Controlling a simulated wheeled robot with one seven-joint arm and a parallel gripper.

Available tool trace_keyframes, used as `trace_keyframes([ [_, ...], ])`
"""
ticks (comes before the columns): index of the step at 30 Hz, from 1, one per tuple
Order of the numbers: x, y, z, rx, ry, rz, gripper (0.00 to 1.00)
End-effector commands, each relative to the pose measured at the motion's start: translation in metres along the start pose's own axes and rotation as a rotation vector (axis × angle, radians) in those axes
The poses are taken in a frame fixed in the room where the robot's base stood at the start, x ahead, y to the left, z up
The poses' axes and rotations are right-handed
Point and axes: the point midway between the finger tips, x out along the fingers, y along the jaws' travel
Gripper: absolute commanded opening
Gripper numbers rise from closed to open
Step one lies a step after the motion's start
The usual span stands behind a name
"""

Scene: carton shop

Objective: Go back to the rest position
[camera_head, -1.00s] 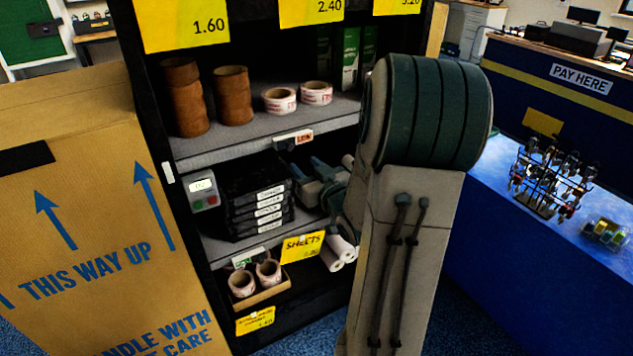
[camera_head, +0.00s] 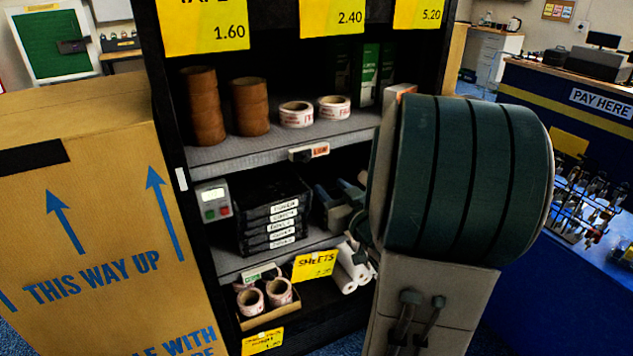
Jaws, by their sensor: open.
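My own arm fills the right middle of the head view as a large rounded dark green and grey link. It stands in front of the right side of the black shelf unit (camera_head: 172,120).
A tall carton (camera_head: 100,215) marked "THIS WAY UP" stands close at the left. The shelves hold brown tape rolls (camera_head: 202,107), white tape rolls (camera_head: 296,114), a stack of black trays (camera_head: 272,222) and dim grey-green items (camera_head: 338,208). A blue counter (camera_head: 575,275) stands at the right.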

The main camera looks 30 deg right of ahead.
Motion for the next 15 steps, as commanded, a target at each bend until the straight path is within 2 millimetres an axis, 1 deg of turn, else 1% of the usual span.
trace_keyframes([
  [8, 0.002, -0.002, 0.001, -0.007, -0.016, 0.006, 0.41],
  [11, 0.006, -0.006, 0.004, -0.029, -0.067, 0.028, 0.41],
  [15, 0.011, -0.015, 0.011, -0.071, -0.2, 0.087, 0.41],
])
